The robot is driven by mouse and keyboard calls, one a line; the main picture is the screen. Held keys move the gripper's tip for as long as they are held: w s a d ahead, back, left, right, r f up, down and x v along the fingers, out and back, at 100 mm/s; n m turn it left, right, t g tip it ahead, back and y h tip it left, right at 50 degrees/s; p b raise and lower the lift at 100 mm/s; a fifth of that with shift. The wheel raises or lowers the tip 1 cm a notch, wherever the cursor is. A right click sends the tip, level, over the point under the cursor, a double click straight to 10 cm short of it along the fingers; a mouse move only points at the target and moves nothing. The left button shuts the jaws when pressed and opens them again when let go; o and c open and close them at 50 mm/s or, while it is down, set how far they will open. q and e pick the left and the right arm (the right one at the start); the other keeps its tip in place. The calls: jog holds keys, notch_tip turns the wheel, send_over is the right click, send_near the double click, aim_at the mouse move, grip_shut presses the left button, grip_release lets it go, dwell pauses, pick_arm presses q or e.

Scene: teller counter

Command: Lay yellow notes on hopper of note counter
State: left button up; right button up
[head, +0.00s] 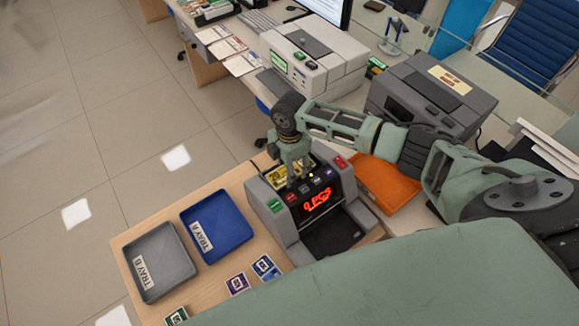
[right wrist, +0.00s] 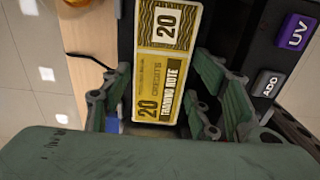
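The note counter (head: 262,198) stands on the wooden desk, its red display lit. The yellow notes (head: 283,178) lie in the hopper at its top, partly hidden by my right gripper (head: 293,165). In the right wrist view, the yellow notes (right wrist: 163,65) show a "20" training note face up. The right gripper (right wrist: 160,75) is open, with its fingers spread on either side of the notes and a visible gap to them. My left gripper is not in view.
A blue tray A (head: 217,234) and grey tray B (head: 155,262) sit left of the counter. Small note stacks (head: 265,267) lie in front. An orange tray (head: 385,183) is to the right. Behind stand a white machine (head: 310,60) and a dark grey machine (head: 430,95).

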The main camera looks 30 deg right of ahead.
jog(key=shift+o, duration=0.6)
jog(key=shift+r, duration=0.55)
notch_tip(320, 180, up, 11)
jog(key=b, duration=0.3)
jog(key=shift+r, duration=0.15)
